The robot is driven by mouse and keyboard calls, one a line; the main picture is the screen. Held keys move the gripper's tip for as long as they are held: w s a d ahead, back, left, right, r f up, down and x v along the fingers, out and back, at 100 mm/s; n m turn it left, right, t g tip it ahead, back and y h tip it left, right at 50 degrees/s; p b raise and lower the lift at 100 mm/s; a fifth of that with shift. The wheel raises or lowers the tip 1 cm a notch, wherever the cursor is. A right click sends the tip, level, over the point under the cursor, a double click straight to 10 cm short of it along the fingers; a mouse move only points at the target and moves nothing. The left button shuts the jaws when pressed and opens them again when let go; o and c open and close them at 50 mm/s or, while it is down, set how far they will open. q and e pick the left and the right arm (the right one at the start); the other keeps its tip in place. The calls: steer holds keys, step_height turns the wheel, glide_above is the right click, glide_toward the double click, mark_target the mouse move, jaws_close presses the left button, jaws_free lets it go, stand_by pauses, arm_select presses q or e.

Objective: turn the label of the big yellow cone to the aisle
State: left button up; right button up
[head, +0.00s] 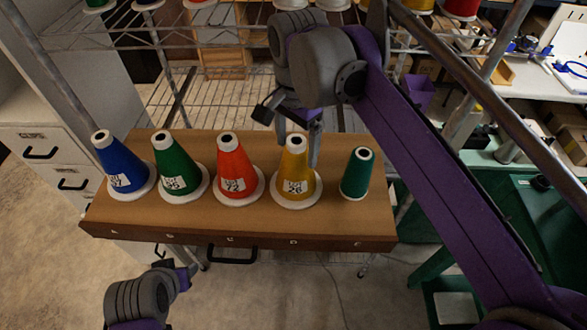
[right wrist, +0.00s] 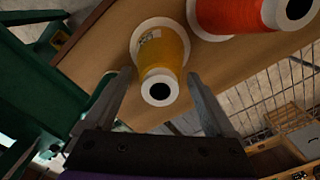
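The big yellow cone (head: 294,163) stands upright on a wooden shelf board, second from the right in a row. Its white label (head: 295,187), reading 26, faces the head camera's side. My right gripper (head: 299,148) is at the cone's upper part from behind, with its fingers apart. In the right wrist view the yellow cone (right wrist: 164,50) lies between the two open fingers (right wrist: 160,78), and gaps show beside it. Its label there is partly turned away. My left gripper (head: 185,275) is low at the front left, below the board; its fingers are not clear.
A red cone (head: 232,161) stands left of the yellow one, and a smaller green cone (head: 357,172) close on its right. A green cone (head: 174,160) and a blue cone (head: 117,163) stand further left. The board's front strip (head: 220,222) is clear. Wire racking rises behind.

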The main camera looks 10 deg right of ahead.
steer(key=shift+o, duration=0.4)
arm_select(q)
steer(key=shift+w+r+p, duration=0.45)
steer(key=shift+r+p, duration=0.15)
steer(key=shift+r, duration=0.25)
arm_select(e)
step_height(320, 180, up, 11)
arm_select(q)
steer(key=shift+s, duration=0.15)
arm_select(e)
steer(key=shift+f, duration=0.15)
